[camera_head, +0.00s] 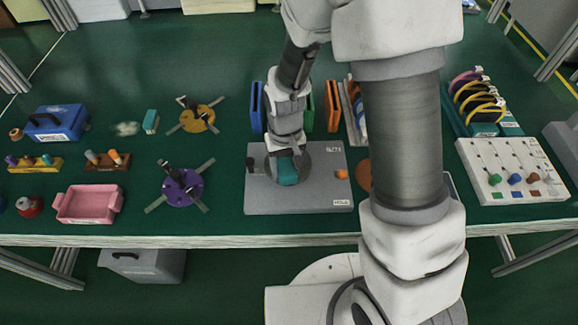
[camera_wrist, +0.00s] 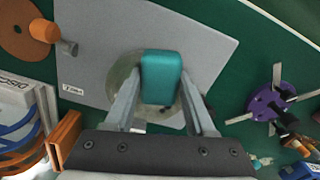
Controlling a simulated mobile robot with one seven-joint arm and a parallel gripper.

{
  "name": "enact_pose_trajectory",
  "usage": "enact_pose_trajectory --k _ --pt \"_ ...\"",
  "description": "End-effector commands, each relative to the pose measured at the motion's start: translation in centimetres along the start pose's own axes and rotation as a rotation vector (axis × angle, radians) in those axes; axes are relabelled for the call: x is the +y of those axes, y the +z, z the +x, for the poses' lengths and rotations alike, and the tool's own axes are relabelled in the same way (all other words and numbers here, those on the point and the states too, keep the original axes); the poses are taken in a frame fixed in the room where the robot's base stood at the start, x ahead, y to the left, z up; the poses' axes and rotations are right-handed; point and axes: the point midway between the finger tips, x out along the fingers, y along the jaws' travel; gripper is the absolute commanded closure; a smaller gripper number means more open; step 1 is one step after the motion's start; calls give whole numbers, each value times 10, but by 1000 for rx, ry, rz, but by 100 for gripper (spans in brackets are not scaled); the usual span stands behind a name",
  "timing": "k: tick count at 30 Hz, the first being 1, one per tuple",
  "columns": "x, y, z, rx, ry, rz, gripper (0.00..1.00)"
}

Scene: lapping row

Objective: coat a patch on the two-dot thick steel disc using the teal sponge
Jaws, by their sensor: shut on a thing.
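My gripper (camera_head: 286,156) is shut on the teal sponge (camera_head: 288,172). The sponge also shows between the fingers in the wrist view (camera_wrist: 161,78). The sponge is over a round grey steel disc (camera_head: 304,165), whose rim shows at both sides of it in the wrist view (camera_wrist: 121,76). I cannot tell whether the sponge touches the disc. The disc lies on a grey plate (camera_head: 318,200) with an orange knob at its right.
Upright coloured plates stand behind the grey plate. A white panel with knobs (camera_head: 512,170) is right. The table's front edge is close.

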Motion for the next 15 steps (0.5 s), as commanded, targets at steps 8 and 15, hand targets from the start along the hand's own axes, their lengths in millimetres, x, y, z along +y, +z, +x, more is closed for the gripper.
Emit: enact_pose_trajectory --k 8,15 --pt "7 -25 -1 2 0 1 90" --pt "10 -35 -2 1 0 1 90"
